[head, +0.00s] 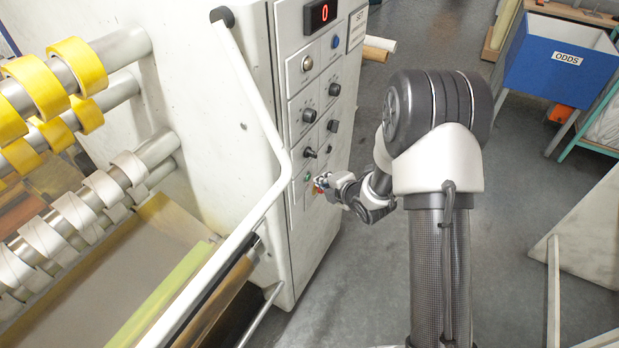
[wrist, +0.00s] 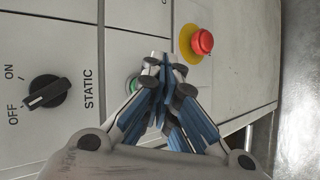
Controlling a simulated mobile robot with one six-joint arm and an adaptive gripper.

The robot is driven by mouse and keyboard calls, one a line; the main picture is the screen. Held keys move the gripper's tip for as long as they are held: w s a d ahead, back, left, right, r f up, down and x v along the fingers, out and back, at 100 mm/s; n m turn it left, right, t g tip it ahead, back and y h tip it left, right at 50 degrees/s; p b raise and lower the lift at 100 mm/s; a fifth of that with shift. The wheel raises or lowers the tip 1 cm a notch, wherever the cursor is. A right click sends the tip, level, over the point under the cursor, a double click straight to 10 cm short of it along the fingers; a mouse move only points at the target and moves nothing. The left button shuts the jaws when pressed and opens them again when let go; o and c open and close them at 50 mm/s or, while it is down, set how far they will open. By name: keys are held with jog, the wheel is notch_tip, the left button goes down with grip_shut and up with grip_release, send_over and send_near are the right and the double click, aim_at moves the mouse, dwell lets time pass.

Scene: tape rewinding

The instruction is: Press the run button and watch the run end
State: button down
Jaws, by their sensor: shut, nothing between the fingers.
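The machine's control panel (head: 318,100) faces my arm, with a red digital display (head: 321,14) showing 0 at its top. My gripper (head: 321,182) is shut and empty, low at the panel. In the wrist view the closed fingertips (wrist: 164,66) point at the panel and cover most of a green button (wrist: 132,84); only its left edge shows. I cannot tell whether the fingertips touch it. A red mushroom button (wrist: 202,41) on a yellow ring sits to the right of the fingertips.
A black STATIC on/off knob (wrist: 46,92) is left of the gripper. A blue ODDS bin (head: 560,62) stands at the back right. Grey floor is clear behind my arm.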

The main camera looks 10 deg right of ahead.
jog(key=shift+w+a+b, duration=0.25)
jog(key=shift+a+b, duration=0.15)
jog(key=shift+b, duration=0.05)
jog(key=shift+w+a+b, duration=0.2)
jog(key=shift+a+b, duration=0.1)
dwell(0.8)
jog(key=shift+s+d+b, duration=0.3)
jog(key=shift+s+d, duration=0.2)
jog(key=shift+d, duration=0.15)
jog(key=shift+d, duration=0.1)
jog(key=s+d, duration=0.1)
jog(key=d, duration=0.1)
jog(key=s+d, duration=0.2)
jog(key=shift+b, duration=0.35)
dwell(0.8)
